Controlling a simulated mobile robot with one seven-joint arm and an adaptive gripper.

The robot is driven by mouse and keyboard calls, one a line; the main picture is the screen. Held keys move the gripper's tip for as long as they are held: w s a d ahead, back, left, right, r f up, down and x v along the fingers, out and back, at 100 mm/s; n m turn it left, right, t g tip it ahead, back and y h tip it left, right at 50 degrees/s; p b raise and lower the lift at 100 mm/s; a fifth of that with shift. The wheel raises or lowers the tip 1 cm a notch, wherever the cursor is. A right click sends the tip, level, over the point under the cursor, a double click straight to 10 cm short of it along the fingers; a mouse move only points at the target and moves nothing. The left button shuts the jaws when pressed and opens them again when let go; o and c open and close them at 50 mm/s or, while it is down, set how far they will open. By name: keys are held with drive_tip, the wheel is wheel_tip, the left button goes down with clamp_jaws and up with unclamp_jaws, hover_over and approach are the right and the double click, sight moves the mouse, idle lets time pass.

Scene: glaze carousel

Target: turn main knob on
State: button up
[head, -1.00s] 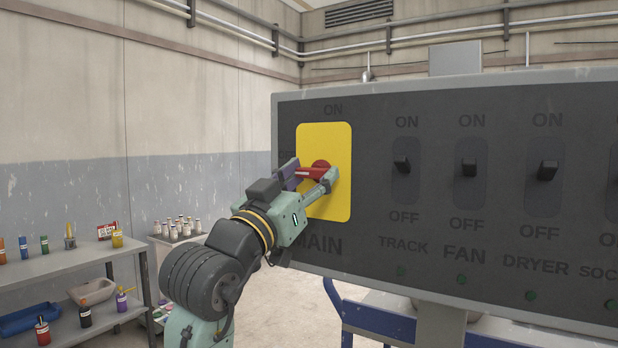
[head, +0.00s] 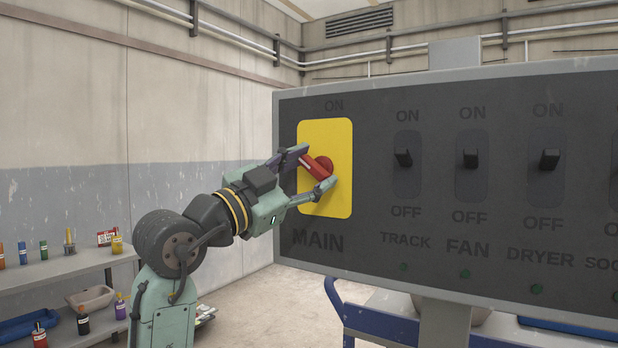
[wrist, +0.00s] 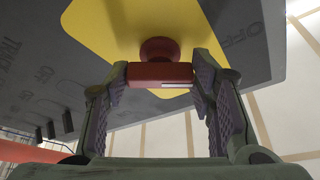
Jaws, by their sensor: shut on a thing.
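The main knob (head: 316,167) is a red handle on a round red hub, mounted on a yellow plate (head: 341,195) above the word MAIN on the dark panel. In the head view the handle slants, its upper left end higher. My gripper (head: 308,168) is shut on the handle, one finger at its upper left and one at its lower right. In the wrist view the red knob (wrist: 160,74) sits between both finger pads of my gripper (wrist: 161,80). Part of the handle is hidden by the fingers.
The panel (head: 420,265) carries several black switches to the right, among them the TRACK switch (head: 403,158) and FAN switch (head: 470,159). A blue cart (head: 375,318) stands below the panel. Shelves (head: 70,268) with small bottles stand at the left. Floor between is clear.

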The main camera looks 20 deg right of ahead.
drive_tip(key=shift+r+m+g+y, duration=0.15)
drive_tip(key=shift+m+g, duration=0.5)
drive_tip(key=shift+m, duration=0.75)
drive_tip(key=shift+m+g+y, duration=0.15)
drive_tip(key=shift+m+g, duration=0.5)
drive_tip(key=shift+m, duration=0.75)
drive_tip(key=o, duration=1.2)
drive_tip(key=shift+c, duration=0.2)
drive_tip(key=shift+a, duration=0.1)
drive_tip(key=v, duration=1.2)
